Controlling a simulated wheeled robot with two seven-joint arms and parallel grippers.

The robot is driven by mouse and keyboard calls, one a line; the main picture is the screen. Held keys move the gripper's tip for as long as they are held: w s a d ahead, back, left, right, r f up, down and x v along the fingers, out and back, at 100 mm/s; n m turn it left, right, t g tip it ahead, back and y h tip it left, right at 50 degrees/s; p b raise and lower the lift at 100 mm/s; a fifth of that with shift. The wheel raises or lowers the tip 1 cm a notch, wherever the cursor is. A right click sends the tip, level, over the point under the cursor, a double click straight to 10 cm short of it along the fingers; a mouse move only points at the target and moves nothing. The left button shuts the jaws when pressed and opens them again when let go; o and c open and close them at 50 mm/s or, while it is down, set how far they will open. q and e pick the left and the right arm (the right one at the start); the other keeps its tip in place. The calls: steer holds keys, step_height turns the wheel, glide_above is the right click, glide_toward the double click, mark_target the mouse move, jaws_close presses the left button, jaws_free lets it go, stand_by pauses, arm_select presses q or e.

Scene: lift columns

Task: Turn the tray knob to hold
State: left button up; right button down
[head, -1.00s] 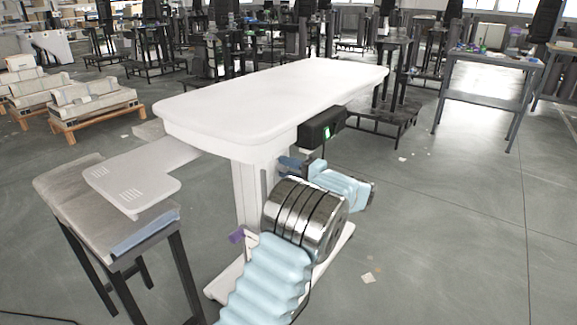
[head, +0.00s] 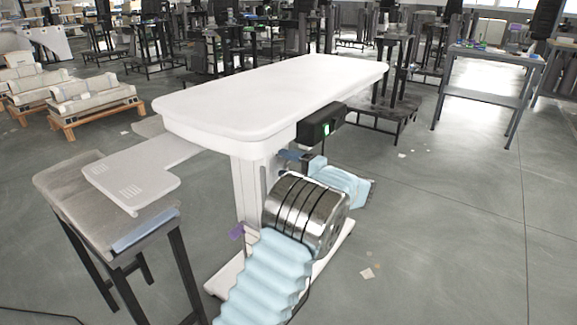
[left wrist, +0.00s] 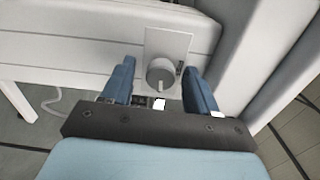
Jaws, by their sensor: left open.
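The tray knob (left wrist: 160,73) is a round grey dial on a light plate (left wrist: 168,44) under the white table. In the left wrist view it sits ahead of and between the two blue fingers of my left gripper (left wrist: 158,80). The fingers are open, one on each side of the knob; whether either touches it I cannot tell. In the head view my left gripper (head: 290,156) is at the table's near side, partly hidden by my arm, and the knob is hidden there. The white tray (head: 140,170) sticks out left of the table (head: 270,90). My right gripper is not in view.
A black box with a small green light (head: 320,124) hangs under the table's right edge, close to my left gripper. A padded bench (head: 70,190) stands under the tray. The column's white base (head: 225,280) is on the floor. Open floor lies to the right.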

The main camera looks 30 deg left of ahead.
arm_select(q)
steer(key=s+d+b, duration=0.1)
steer(key=d, duration=1.3)
steer(key=shift+a+f, duration=0.1)
steer(key=shift+f, duration=0.05)
steer(key=s+a+f+m+g+h, duration=0.15)
steer(key=s+f+h, duration=0.3)
steer(key=f, duration=1.15)
steer(key=s+f+m+g+h, duration=0.1)
steer(key=s+f+m+h, duration=0.4)
steer(key=f, duration=1)
steer(key=s+d+f+n+g+h, duration=0.2)
steer(key=s+d+f+n+h, duration=0.1)
steer(key=s+d+f+h, duration=0.5)
steer(key=s+d+f+n+t+h, duration=0.1)
steer(key=s+d+f+n+h, duration=0.1)
steer(key=s, duration=0.4)
steer(key=s+d+f+n+t+h, duration=0.2)
steer(key=s+d+n, duration=0.2)
steer(key=s+d, duration=0.1)
steer(key=shift+s+d+f+h, duration=0.15)
steer(key=shift+s+f+h, duration=0.15)
steer(key=shift+s, duration=0.45)
